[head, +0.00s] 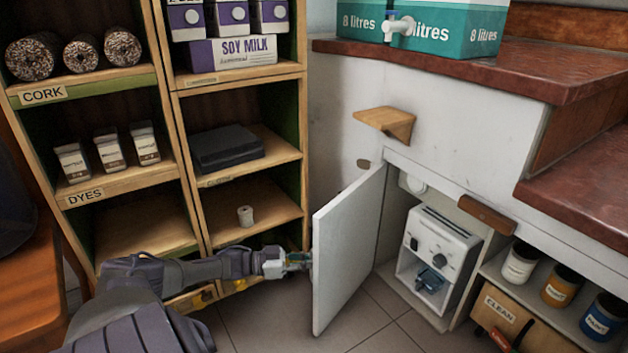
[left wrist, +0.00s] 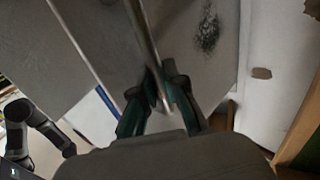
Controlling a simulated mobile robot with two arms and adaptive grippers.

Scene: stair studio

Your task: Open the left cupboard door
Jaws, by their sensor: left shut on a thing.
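The left cupboard door (head: 345,250) is a pale grey-white panel standing open, swung out to the left from the stair cupboard (head: 425,165). My left gripper (head: 300,262) is at the door's free edge. In the left wrist view its dark fingers (left wrist: 160,100) are shut around a thin shiny strip at the door; whether this is the edge or a handle is hard to tell. The opening shows a white machine (head: 438,250) with dials inside. My right gripper is not in view.
Wooden shelves (head: 237,190) with boxes and jars stand left of the door. A wooden bracket (head: 388,120) juts from the wall above it. A lower shelf with paint jars (head: 562,287) is at the right. Tiled floor (head: 370,325) lies clear below the door.

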